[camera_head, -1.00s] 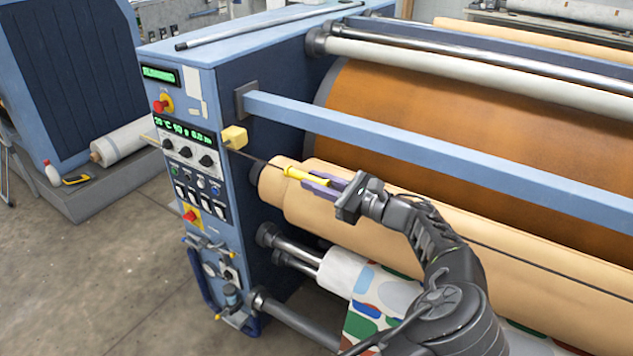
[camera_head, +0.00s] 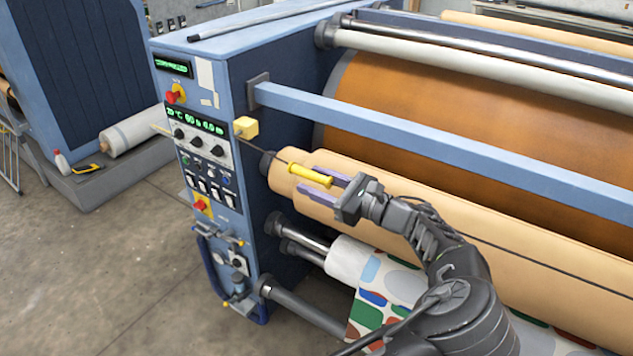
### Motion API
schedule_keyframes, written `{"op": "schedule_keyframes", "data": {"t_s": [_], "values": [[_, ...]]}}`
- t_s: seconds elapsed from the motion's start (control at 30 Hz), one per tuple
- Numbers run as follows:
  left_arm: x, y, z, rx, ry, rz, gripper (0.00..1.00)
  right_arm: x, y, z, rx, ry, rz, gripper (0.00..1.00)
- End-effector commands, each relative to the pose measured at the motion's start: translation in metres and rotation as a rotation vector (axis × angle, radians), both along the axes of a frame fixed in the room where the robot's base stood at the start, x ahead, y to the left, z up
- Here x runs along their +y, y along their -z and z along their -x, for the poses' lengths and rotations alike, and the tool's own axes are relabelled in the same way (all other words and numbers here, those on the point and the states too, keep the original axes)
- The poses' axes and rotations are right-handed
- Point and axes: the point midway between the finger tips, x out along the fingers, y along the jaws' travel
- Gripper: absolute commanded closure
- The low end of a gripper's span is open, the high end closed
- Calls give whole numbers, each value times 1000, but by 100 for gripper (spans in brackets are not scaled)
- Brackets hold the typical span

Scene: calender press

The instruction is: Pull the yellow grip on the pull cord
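The yellow grip (camera_head: 311,175) is a small cylinder on a thin dark cord in front of the tan roller. The cord runs up left to a yellow switch box (camera_head: 246,128) on the side of the blue machine, and on to the right along the roller.
A control panel (camera_head: 208,150) with red buttons, knobs and green displays faces left. A light blue bar (camera_head: 430,140) crosses above the roller. A patterned sheet (camera_head: 368,300) hangs below.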

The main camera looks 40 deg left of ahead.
Motion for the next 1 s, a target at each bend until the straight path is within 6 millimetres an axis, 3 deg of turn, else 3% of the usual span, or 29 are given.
{"op": "schedule_keyframes", "data": {"t_s": [0.27, 0.7, 1.0], "values": [[-7, 0, 0, -1, 0, 0, 59, 0, 2, 0, 0, 0, 0, 64], [-72, 2, -2, 0, 1, 1, 59, 1, 15, -2, -6, -1, -4, 64], [-78, 0, -2, 1, 0, 0, 59, 1, 14, -2, -7, -2, -4, 64]]}}
